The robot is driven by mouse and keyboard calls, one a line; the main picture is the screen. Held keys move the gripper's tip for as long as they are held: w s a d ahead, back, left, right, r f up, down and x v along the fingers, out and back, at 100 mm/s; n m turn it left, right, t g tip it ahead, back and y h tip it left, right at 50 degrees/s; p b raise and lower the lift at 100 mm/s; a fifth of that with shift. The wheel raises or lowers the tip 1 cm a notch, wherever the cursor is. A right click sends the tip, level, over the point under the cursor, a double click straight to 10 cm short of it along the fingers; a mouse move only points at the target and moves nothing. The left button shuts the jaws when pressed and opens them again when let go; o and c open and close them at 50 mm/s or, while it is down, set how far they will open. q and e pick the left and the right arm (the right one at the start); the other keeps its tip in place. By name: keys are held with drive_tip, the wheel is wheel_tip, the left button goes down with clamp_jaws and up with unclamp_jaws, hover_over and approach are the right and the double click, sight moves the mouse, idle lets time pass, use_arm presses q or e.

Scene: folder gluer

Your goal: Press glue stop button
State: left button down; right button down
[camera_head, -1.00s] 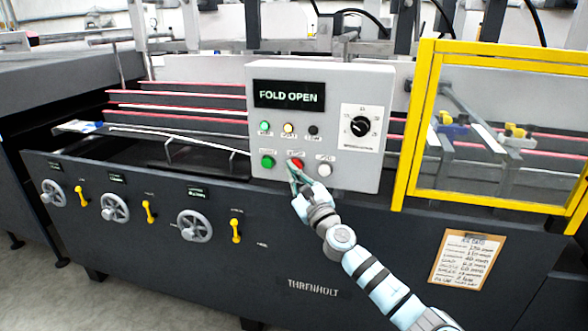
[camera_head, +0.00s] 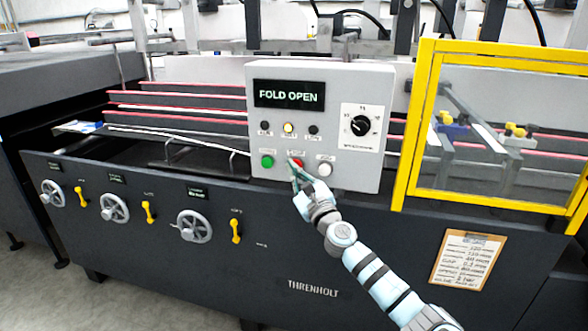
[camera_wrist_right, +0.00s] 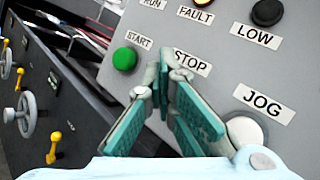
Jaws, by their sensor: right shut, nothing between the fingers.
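The grey control box (camera_head: 380,80) carries a green START button (camera_head: 267,161), a red STOP button (camera_head: 299,163) and a white JOG button (camera_head: 324,170). My right gripper (camera_head: 293,166) is shut and empty, its fingertips at the left side of the red button, partly covering it. In the right wrist view, the closed fingertips (camera_wrist_right: 170,72) are just below the STOP label (camera_wrist_right: 192,62), and they hide the red button. START (camera_wrist_right: 124,58) is left of them and JOG (camera_wrist_right: 244,132) is at lower right. Contact with the button cannot be made out. My left gripper is not in view.
The box display (camera_head: 290,94) reads FOLD OPEN. The RUN lamp (camera_head: 265,126) is dark and the FAULT lamp (camera_head: 288,128) is amber. A rotary knob (camera_head: 361,126) is at the right of the box. A yellow-framed guard (camera_head: 420,120) stands to the right.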

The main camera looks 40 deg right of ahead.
drive_tip(key=shift+a, duration=0.1)
drive_tip(key=shift+s+a+p, duration=0.55)
drive_tip(key=shift+a+p, duration=0.05)
drive_tip(key=shift+a, duration=0.05)
drive_tip(key=shift+a, duration=0.1)
drive_tip(key=s+a+p, duration=0.1)
drive_tip(key=a, duration=0.1)
drive_tip(key=s+a+p, duration=0.1)
drive_tip(key=a, duration=0.1)
drive_tip(key=shift+s+p, duration=0.35)
drive_tip(key=shift+s, duration=0.05)
idle(0.7)
